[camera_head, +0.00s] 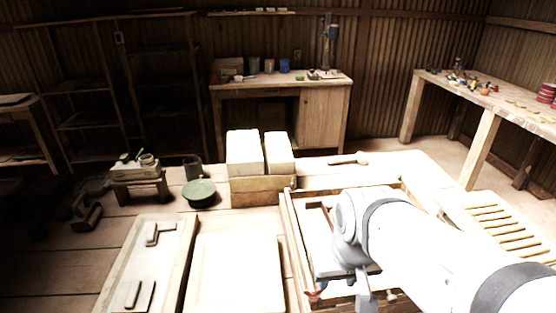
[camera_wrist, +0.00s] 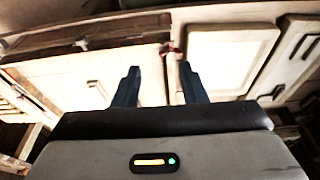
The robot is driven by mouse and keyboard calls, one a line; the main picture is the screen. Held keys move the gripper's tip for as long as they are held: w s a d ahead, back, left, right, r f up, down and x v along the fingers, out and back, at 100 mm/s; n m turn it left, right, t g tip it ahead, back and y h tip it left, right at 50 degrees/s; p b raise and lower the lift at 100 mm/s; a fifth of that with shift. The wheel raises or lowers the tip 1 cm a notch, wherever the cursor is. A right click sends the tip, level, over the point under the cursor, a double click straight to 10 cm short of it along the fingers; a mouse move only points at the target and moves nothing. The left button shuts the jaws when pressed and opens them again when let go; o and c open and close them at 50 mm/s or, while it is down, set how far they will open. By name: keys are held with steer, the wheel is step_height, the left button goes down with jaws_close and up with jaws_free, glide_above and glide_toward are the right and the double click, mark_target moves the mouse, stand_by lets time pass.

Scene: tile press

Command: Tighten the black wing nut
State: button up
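My gripper (camera_wrist: 159,72) shows in the wrist view with its two dark fingers apart and nothing between them. In the head view my gripper (camera_head: 364,290) hangs over the front part of the wooden press frame (camera_head: 289,230), and its fingers are partly hidden. A small red part (camera_head: 313,294), perhaps a wing nut, sits at the frame's front left corner. It also shows in the wrist view (camera_wrist: 166,48), beyond the fingertips and apart from them. I cannot make out a black wing nut in either view. My arm hides much of the frame.
A pale slab (camera_head: 236,270) and a wooden tray (camera_head: 118,268) with small blocks lie left of the frame. Pale blocks (camera_head: 244,152) stand behind, near a green bowl (camera_head: 199,192). A slatted rack (camera_head: 499,222) is at the right.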

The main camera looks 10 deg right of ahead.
steer(key=shift+a, duration=0.2)
steer(key=w+r+p, duration=0.2)
steer(key=w+r, duration=0.2)
steer(key=w, duration=0.9)
steer(key=m+t+h+p, duration=0.1)
steer(key=m+p, duration=0.3)
glide_above(292, 184)
steer(key=s+a, duration=0.1)
steer(key=s, duration=0.3)
step_height(292, 184, down, 10)
steer(key=shift+t, duration=0.3)
steer(key=p+x, duration=0.2)
steer(key=x, duration=0.6)
steer(key=shift+f, duration=0.25)
